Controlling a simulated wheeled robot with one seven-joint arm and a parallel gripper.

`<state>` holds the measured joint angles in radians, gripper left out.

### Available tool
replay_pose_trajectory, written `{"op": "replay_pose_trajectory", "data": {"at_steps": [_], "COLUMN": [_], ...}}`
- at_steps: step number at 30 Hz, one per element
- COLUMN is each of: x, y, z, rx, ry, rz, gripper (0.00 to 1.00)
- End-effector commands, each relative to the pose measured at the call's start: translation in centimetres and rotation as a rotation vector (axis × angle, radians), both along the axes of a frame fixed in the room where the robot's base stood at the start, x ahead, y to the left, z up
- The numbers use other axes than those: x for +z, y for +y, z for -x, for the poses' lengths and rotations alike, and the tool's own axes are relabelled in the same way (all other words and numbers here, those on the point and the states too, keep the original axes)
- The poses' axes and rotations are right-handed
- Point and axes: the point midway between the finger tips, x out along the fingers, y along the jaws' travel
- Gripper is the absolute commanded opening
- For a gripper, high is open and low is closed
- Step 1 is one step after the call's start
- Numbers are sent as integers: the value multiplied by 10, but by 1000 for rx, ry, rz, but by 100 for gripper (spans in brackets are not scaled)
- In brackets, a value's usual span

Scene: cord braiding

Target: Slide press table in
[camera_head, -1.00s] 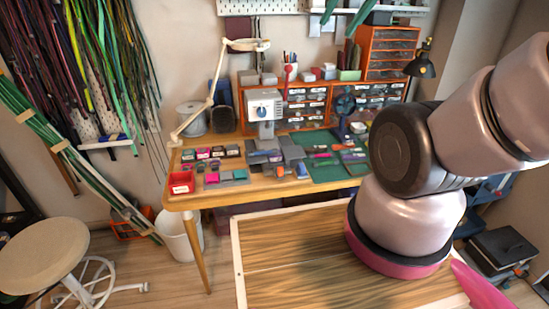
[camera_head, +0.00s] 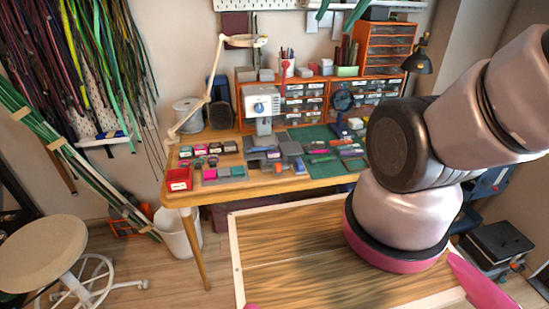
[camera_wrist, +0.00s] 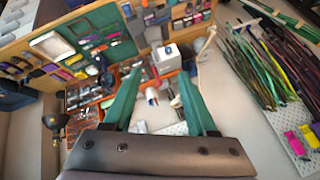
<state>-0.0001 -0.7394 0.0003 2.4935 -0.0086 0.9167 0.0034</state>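A small white-and-grey press (camera_head: 262,103) stands on the wooden workbench, with a blue round mark on its front. Grey flat parts (camera_head: 265,141) lie at its foot; I cannot tell which is its sliding table or how far out it is. The press also shows in the wrist view (camera_wrist: 166,60), beyond my fingers. My gripper (camera_wrist: 158,100) has two long green fingers set wide apart with nothing between them. Green tips at the top edge of the head view (camera_head: 340,12) look like these fingers, high above the bench and apart from the press.
The workbench (camera_head: 225,190) holds a red box (camera_head: 179,179), several small trays, a green mat (camera_head: 325,166) and a jointed lamp (camera_head: 211,85). Orange drawer units (camera_head: 303,103) stand behind. Cords hang at left; a stool (camera_head: 40,252) stands on the floor.

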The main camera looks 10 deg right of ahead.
Motion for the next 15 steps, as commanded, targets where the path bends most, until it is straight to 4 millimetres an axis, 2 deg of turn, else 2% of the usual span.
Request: {"op": "replay_pose_trajectory", "data": {"at_steps": [7, 15], "x": [-20, -62], "y": [-4, -4], "z": [-40, -99], "rx": [5, 33], "ry": [84, 195], "rz": [68, 159], "gripper": [57, 57]}}
